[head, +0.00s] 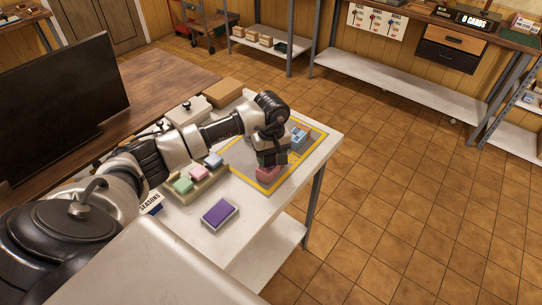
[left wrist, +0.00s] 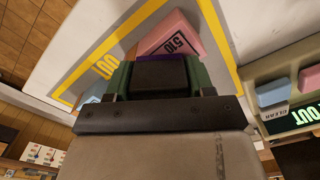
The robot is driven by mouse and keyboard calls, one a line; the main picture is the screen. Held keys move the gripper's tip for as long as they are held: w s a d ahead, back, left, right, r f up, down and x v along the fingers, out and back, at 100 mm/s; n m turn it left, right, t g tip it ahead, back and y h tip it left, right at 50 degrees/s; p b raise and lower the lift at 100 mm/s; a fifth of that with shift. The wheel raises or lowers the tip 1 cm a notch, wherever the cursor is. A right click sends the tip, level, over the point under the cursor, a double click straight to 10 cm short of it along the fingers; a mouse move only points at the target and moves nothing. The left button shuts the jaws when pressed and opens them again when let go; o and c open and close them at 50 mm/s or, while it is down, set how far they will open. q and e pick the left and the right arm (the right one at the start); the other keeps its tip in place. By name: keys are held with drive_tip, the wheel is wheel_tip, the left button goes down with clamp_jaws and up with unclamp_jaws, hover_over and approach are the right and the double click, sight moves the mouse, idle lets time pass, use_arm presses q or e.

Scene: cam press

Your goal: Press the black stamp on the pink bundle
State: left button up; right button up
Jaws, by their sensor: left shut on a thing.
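The pink bundle (head: 267,174) lies on the grey mat with the yellow border. In the left wrist view the pink bundle (left wrist: 172,36) shows a dark boxed mark reading like "510". My left gripper (head: 271,157) is above the pink bundle, pointing down, and hides part of it. It is shut on the black stamp (left wrist: 160,75), which sits between green finger pads and has a thin purple edge at its far end. Whether the stamp touches the bundle cannot be told. My right gripper is not in view.
A blue bundle (head: 299,136) lies on the mat (head: 243,176) behind my gripper. A tray holds green (head: 183,184), pink (head: 199,173) and blue (head: 214,160) blocks. A purple ink pad (head: 219,214) lies in front, with bare white table around it.

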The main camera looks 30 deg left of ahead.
use_arm(q)
drive_tip(key=shift+s+f, duration=0.1)
drive_tip(key=shift+f, duration=0.05)
drive_tip(key=shift+r+p, duration=0.55)
drive_tip(key=shift+r, duration=0.35)
drive_tip(key=shift+r+p, duration=1.2)
drive_tip(key=shift+r, duration=1.5)
